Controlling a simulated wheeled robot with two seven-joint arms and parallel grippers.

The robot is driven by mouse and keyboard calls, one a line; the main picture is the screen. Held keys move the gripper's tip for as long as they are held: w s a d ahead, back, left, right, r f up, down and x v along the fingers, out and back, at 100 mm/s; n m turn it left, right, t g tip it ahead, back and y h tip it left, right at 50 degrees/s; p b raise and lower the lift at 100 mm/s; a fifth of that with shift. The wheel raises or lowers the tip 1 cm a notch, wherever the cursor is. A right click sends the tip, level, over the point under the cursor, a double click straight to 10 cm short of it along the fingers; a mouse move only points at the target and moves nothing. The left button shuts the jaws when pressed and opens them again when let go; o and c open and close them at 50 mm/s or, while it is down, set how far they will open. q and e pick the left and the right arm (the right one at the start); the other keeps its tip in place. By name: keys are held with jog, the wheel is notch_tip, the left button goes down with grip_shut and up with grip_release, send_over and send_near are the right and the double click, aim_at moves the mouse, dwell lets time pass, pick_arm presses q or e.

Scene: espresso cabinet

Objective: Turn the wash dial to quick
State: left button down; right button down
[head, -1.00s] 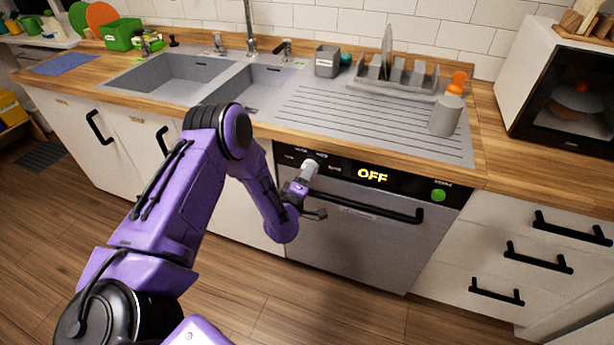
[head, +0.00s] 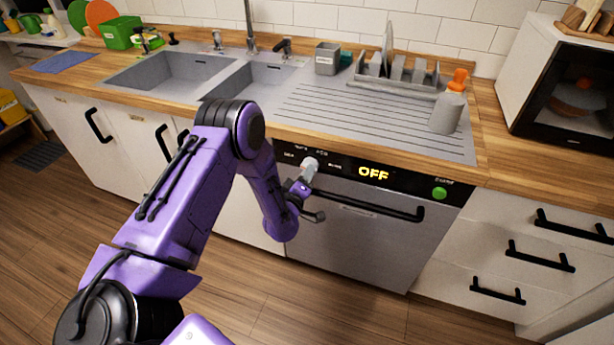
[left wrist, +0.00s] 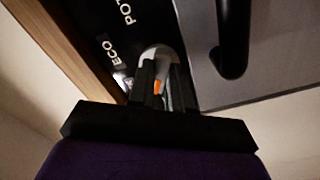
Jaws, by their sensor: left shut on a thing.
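The wash dial (head: 310,162) is a light grey knob on the black control strip of the dishwasher (head: 350,235), left of the yellow display (head: 373,174), which reads OFF. In the head view my left gripper (head: 305,180) is at the dial, below and in front of it. In the left wrist view the gripper (left wrist: 162,85) is shut on the dial (left wrist: 158,52), its fingers on either side. An orange mark shows between the fingers. The labels ECO and part of "POT" show beside the dial. The label QUICK cannot be read. My right gripper is out of view.
The dishwasher's black bar handle (head: 370,205) runs just below the strip; it also shows in the left wrist view (left wrist: 234,40). A green button (head: 439,193) is at the strip's right. The counter edge overhangs above. A soap bottle (head: 447,108) stands on the drainer.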

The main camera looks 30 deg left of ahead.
pick_arm(q)
jog(key=m+b, duration=0.1)
jog(key=m, duration=0.5)
jog(key=shift+f+m+b, duration=0.15)
jog(key=shift+m+b, duration=0.2)
jog(key=shift+m, duration=0.05)
dwell(0.4)
jog(key=c, duration=1)
grip_release()
jog(key=shift+c, duration=0.2)
jog(key=b+v, duration=0.1)
jog(key=v, duration=0.9)
jog(key=shift+s+b, duration=0.35)
jog(key=shift+b, duration=0.05)
jog(key=shift+a, duration=0.1)
